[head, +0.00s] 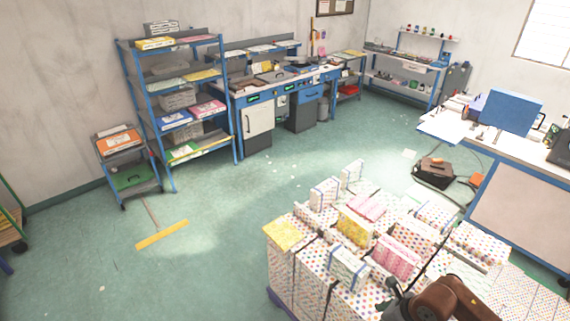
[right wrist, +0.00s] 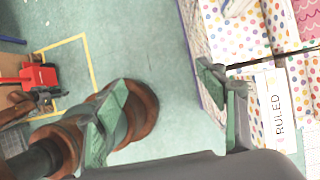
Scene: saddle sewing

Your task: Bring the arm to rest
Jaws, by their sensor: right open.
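My right arm (head: 446,300) comes in at the bottom right of the head view, just in front of a stack of patterned boxes. My left gripper is not in the head view.
The stack of patterned boxes (head: 310,262) fills the bottom right. A white-topped workbench (head: 455,127) stands at right, blue shelving (head: 152,98) at back left. A yellow-headed broom (head: 162,234) lies on the floor. The green floor (head: 225,225) is mostly clear at left and centre.

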